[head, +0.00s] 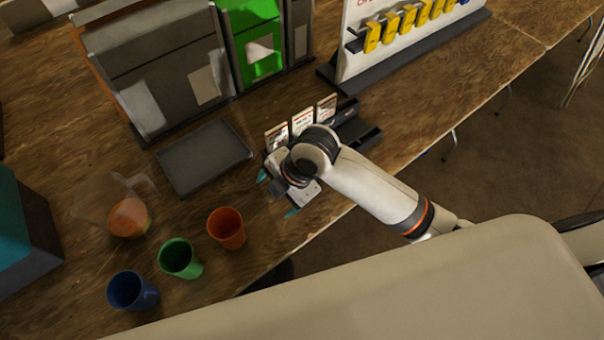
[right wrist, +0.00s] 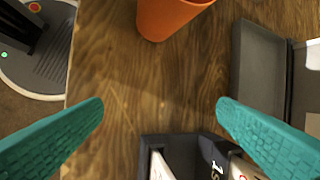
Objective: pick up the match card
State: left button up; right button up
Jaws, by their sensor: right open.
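Three small upright cards, (head: 276,137), (head: 303,121) and (head: 326,108), stand in a dark holder (head: 369,138) near the table's front edge. Their print is too small to tell which is the match card. My right gripper (head: 277,194) is open and empty, with teal fingers on the near left side of the holder. In the right wrist view its fingers (right wrist: 160,105) are spread wide over bare wood. The holder (right wrist: 184,145) shows at that view's bottom edge with parts of white cards, mostly cut off. My left gripper is not in view.
A dark grey tray (head: 203,157) lies left of the holder. An orange cup (head: 227,229), green cup (head: 180,259), blue cup (head: 132,291) and clear jug (head: 112,208) stand further left. Behind are grey and green bins (head: 250,40) and a white rack with yellow items (head: 408,22).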

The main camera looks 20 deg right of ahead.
jog(key=w+d+r+n+h, duration=0.1)
jog(key=d+r+n, duration=0.1)
jog(key=n, duration=0.3)
jog(key=w+d+r+n+g+h, duration=0.1)
jog(key=w+d+r+n, duration=0.1)
jog(key=n, duration=0.3)
jog(key=w+d+r+n+g+h, duration=0.1)
jog(key=w+d+r+n, duration=0.1)
jog(key=r+n, duration=0.2)
jog(key=shift+w+d+n+h, duration=0.2)
jog(key=shift+n+h, duration=0.2)
jog(key=shift+n, duration=0.5)
jog(key=shift+d, duration=0.2)
jog(key=shift+n, duration=0.3)
notch_tip(320, 180, down, 7)
jog(key=shift+r, duration=0.2)
jog(key=shift+d+f+p, duration=0.2)
jog(key=shift+f+p, duration=0.45)
jog(key=shift+f, duration=1.95)
jog(key=c, duration=1.1)
